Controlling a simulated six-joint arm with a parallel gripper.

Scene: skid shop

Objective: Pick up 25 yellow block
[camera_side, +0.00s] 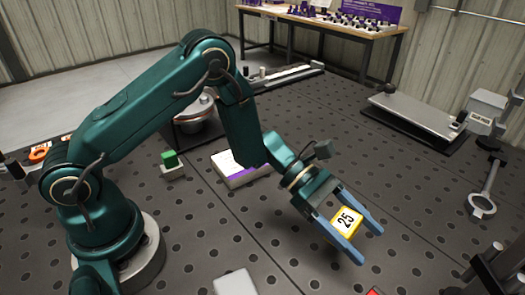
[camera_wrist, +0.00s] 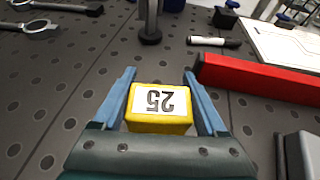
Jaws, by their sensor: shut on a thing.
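The yellow block (camera_side: 347,219) has a white label reading 25 on its top. In the side view it sits between the two blue fingers of my gripper (camera_side: 362,240), near the finger ends. In the wrist view the block (camera_wrist: 159,108) is between the fingers of my gripper (camera_wrist: 161,85), with its label upside down. My gripper is shut on the block. I cannot tell for certain whether the block is clear of the table.
A red object (camera_wrist: 260,78) lies beyond the right finger in the wrist view. A grey plate device (camera_side: 415,115) stands at back right. The perforated table (camera_side: 330,130) has clear room between.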

